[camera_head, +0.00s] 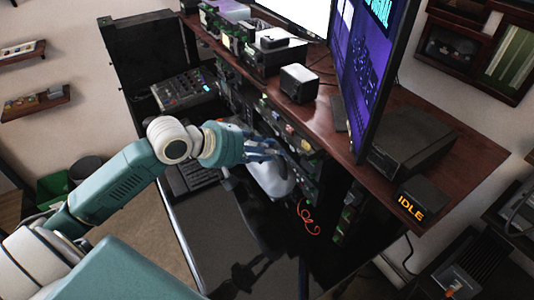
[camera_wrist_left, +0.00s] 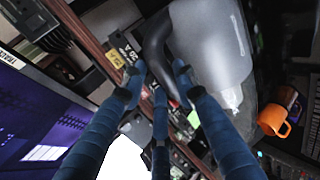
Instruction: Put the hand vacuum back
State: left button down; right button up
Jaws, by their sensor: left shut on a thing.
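The hand vacuum (camera_head: 272,180) has a pale grey body and hangs in front of the rack of equipment, above the dark lower desk. In the left wrist view its pale body (camera_wrist_left: 212,45) fills the upper middle, with a dark curved handle (camera_wrist_left: 155,42) on its left. My left gripper (camera_head: 264,152) comes in from the left, with its blue fingers at the top of the vacuum. In the left wrist view the fingers (camera_wrist_left: 158,80) are closed around the dark handle. The fingers partly hide the handle in the head view. My right gripper is not in view.
A wooden upper shelf (camera_head: 435,170) carries monitors (camera_head: 365,70), small black boxes and an IDLE sign (camera_head: 411,208). An audio mixer (camera_head: 184,90) and a keyboard (camera_head: 192,178) lie to the left. An orange mug (camera_wrist_left: 273,121) shows in the wrist view. The lower desk's front (camera_head: 215,230) looks clear.

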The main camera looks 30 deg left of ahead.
pick_arm(q)
notch_tip(320, 180, down, 16)
jog(key=shift+w+r+p, duration=0.1)
jog(key=shift+p, duration=0.25)
dwell(0.4)
jog(key=c, duration=1.3)
grip_release()
jog(key=shift+s+f, duration=0.25)
jog(key=shift+f, duration=0.1)
jog(key=shift+c, duration=0.2)
jog(key=v, duration=1.2)
jog(key=shift+b, duration=0.3)
jog(key=shift+r, duration=0.1)
